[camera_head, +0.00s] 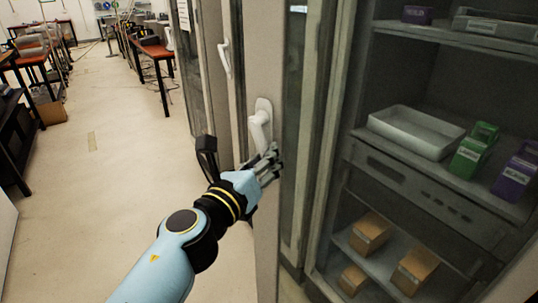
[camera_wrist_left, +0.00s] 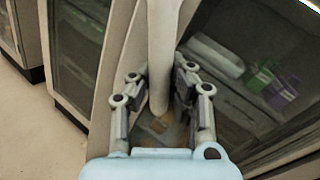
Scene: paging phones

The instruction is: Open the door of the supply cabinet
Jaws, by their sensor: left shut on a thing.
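The supply cabinet's door (camera_head: 264,55) has a pale grey frame with a white lever handle (camera_head: 260,122) on it. The handle also shows in the left wrist view (camera_wrist_left: 162,45), running down between the fingers. My left gripper (camera_head: 270,163) is shut on the handle, with its fingers on both sides of the lever's lower part. The left gripper shows in the wrist view too (camera_wrist_left: 158,88). I cannot tell how far the door stands from its frame. My right gripper is out of view.
Cabinet shelves at the right hold a white tray (camera_head: 415,132), green boxes (camera_head: 470,157), purple boxes (camera_head: 515,175) and brown cartons (camera_head: 370,232). Another door handle (camera_head: 224,58) is farther left. A red-topped table (camera_head: 158,48) stands behind. Open floor (camera_head: 95,190) lies left of my arm.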

